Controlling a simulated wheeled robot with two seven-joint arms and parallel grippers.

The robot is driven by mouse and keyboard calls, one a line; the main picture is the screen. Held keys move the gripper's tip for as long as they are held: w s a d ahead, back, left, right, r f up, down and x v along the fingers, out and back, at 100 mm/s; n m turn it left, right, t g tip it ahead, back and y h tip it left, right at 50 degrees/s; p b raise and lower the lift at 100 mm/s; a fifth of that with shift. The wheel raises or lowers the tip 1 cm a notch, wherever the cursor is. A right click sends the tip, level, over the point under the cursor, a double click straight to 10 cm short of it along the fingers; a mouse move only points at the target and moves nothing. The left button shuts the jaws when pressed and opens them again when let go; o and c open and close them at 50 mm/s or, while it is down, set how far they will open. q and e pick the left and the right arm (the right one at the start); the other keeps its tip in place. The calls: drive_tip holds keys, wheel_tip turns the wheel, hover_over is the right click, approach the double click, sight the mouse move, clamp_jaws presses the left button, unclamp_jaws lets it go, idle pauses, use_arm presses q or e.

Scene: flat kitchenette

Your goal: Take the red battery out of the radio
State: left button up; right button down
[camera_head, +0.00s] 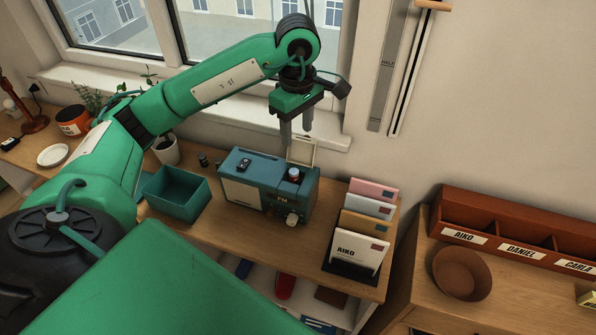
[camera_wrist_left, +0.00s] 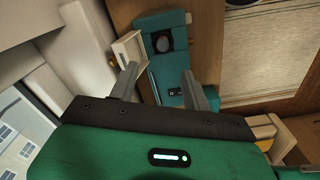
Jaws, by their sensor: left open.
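The teal radio (camera_head: 240,165) stands on the wooden counter, with its cream lid (camera_head: 302,150) raised at the back right. The red battery (camera_head: 294,173) stands upright at the right of the radio's top, only its upper end showing. My left gripper (camera_head: 296,133) is open and empty, above and slightly behind the battery, with its fingers pointing down. In the left wrist view the gripper (camera_wrist_left: 160,86) has its fingers spread, with the radio (camera_wrist_left: 160,20) between and beyond them. A dark round shape (camera_wrist_left: 163,43) there may be the battery's end; its colour is unclear.
A teal open bin (camera_head: 177,192) stands left of the radio. A card rack (camera_head: 352,268) with several cards stands to its right. The window sill (camera_head: 240,115) and wall are close behind. A brown bowl (camera_head: 462,273) and a labelled wooden organizer (camera_head: 515,240) are at the far right.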

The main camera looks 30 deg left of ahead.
use_arm(q)
drive_tip(key=p, duration=0.1)
hover_over(294, 171)
drive_tip(key=f, duration=0.4)
drive_tip(key=shift+w+d+f, duration=0.2)
drive_tip(key=shift+d+f, duration=0.05)
drive_tip(key=shift+d, duration=0.05)
wheel_tip(294, 171, down, 2)
drive_tip(key=shift+f+p, duration=0.25)
drive_tip(key=shift+p, duration=0.05)
drive_tip(key=shift+f, duration=0.1)
drive_tip(key=shift+a+f+p, duration=0.1)
drive_tip(key=shift+f+p, duration=0.1)
drive_tip(key=shift+p, duration=0.15)
drive_tip(key=f, duration=0.1)
drive_tip(key=f+p, duration=0.2)
drive_tip(key=f, duration=0.1)
drive_tip(key=shift+s+a, duration=0.25)
drive_tip(key=shift+f, duration=0.3)
use_arm(e)
drive_tip(key=r, duration=0.1)
drive_tip(key=s+r, duration=0.1)
drive_tip(key=r, duration=0.1)
drive_tip(key=s+r, duration=0.1)
drive_tip(key=shift+s+r, duration=0.2)
drive_tip(key=shift+r, duration=0.1)
use_arm(q)
clamp_jaws()
use_arm(e)
drive_tip(key=shift+w, duration=0.15)
